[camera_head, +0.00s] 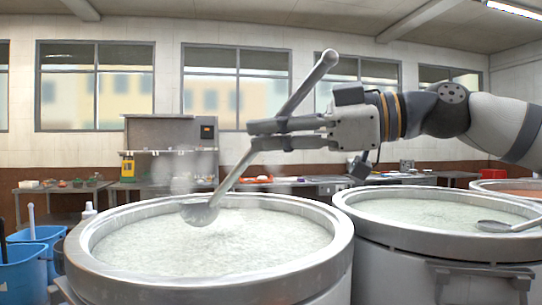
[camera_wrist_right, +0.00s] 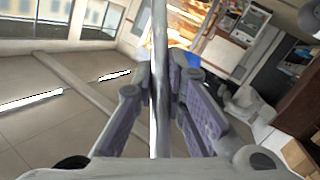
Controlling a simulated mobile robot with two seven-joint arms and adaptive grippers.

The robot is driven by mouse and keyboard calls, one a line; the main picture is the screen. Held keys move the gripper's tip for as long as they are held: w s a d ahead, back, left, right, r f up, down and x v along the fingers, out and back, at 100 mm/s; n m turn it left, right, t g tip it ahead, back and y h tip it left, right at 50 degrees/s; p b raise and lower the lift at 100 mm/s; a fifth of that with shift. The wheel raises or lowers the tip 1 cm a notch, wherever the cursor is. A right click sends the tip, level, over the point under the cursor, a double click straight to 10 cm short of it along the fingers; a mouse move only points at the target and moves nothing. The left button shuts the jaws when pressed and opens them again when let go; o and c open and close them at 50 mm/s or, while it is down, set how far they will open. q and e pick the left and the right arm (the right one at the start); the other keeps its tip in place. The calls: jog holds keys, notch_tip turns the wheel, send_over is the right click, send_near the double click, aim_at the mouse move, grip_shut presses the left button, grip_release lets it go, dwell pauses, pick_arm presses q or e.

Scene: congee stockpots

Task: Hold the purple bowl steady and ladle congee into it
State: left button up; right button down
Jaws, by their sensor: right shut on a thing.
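My right gripper (camera_head: 262,135) is shut on the handle of a metal ladle (camera_head: 235,172), above the near stockpot. The handle slants from upper right down to the left. The ladle's bowl (camera_head: 199,213) hangs over the white congee (camera_head: 230,245) in the near stockpot (camera_head: 338,232); I cannot tell whether it touches the congee. In the right wrist view the handle (camera_wrist_right: 160,60) stands between the two fingers of the gripper (camera_wrist_right: 160,85). No purple bowl shows in either view, and my left gripper is not in view.
A second stockpot (camera_head: 380,228) of congee stands at the right with another ladle (camera_head: 508,225) on it. Blue buckets (camera_head: 25,262) stand at the left. Counters with kitchen things line the back wall. Some steam rises over the near pot.

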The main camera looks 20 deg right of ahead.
jog(key=shift+r, duration=2.75)
jog(key=shift+f+n+t+y, duration=0.15)
jog(key=shift+n+t+y, duration=0.15)
jog(key=shift+t+y, duration=0.15)
